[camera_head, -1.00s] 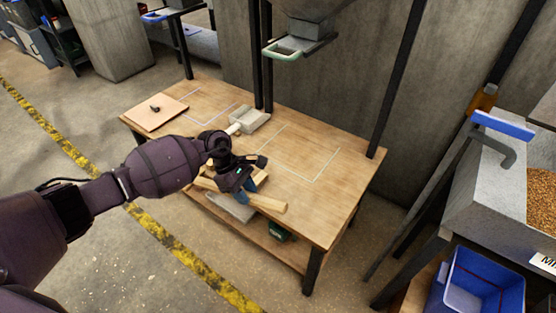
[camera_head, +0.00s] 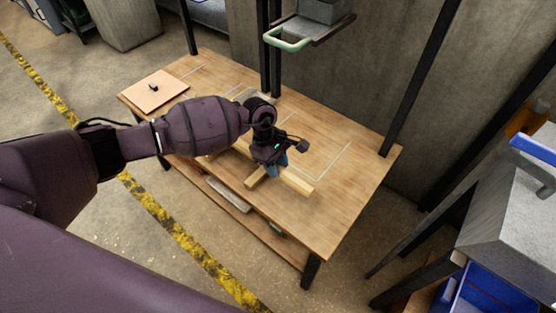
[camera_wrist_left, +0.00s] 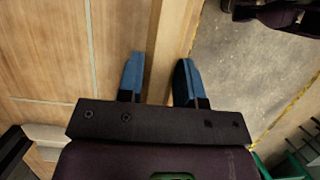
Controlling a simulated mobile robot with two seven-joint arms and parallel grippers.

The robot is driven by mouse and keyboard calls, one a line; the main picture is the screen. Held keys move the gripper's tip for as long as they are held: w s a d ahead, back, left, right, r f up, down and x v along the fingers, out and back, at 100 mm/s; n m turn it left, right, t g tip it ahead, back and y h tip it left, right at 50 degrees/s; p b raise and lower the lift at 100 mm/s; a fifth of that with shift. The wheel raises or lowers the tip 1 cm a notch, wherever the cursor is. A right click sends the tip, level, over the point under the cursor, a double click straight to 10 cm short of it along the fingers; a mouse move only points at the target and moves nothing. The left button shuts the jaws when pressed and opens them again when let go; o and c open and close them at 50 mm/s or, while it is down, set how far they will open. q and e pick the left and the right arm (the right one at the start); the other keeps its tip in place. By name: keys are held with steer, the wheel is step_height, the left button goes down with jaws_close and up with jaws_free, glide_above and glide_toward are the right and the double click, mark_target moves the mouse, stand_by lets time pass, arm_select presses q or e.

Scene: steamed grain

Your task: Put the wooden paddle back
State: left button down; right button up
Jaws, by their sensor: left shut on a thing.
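The wooden paddle (camera_head: 298,183) shows as a pale wooden bar at the front part of the wooden table (camera_head: 335,215). My left gripper (camera_head: 277,170) is shut on it from above, with blue fingers. In the left wrist view the fingers (camera_wrist_left: 158,75) stand on either side of a wooden strip of the paddle (camera_wrist_left: 178,30). A short wooden piece (camera_head: 256,179) sticks out beside the gripper at the table's front edge; I cannot tell if it belongs to the paddle. My arm hides the bar's left part. I cannot tell whether the paddle touches the tabletop. My right gripper is out of view.
Pale outlines (camera_head: 335,166) mark the tabletop. A square board (camera_head: 153,92) with a dark knob lies at the far left. A lower shelf (camera_head: 245,223) holds a grey item. A black post and a hopper with a pale green handle (camera_head: 287,40) stand behind. A blue bin (camera_head: 495,295) is at right.

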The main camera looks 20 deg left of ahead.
arm_select(q)
steer(key=shift+f, duration=0.55)
steer(key=shift+f+b, duration=0.5)
steer(key=shift+f, duration=0.9)
step_height(320, 180, down, 2)
steer(key=shift+b, duration=0.65)
steer(key=shift+f+b, duration=0.65)
steer(key=shift+f, duration=0.8)
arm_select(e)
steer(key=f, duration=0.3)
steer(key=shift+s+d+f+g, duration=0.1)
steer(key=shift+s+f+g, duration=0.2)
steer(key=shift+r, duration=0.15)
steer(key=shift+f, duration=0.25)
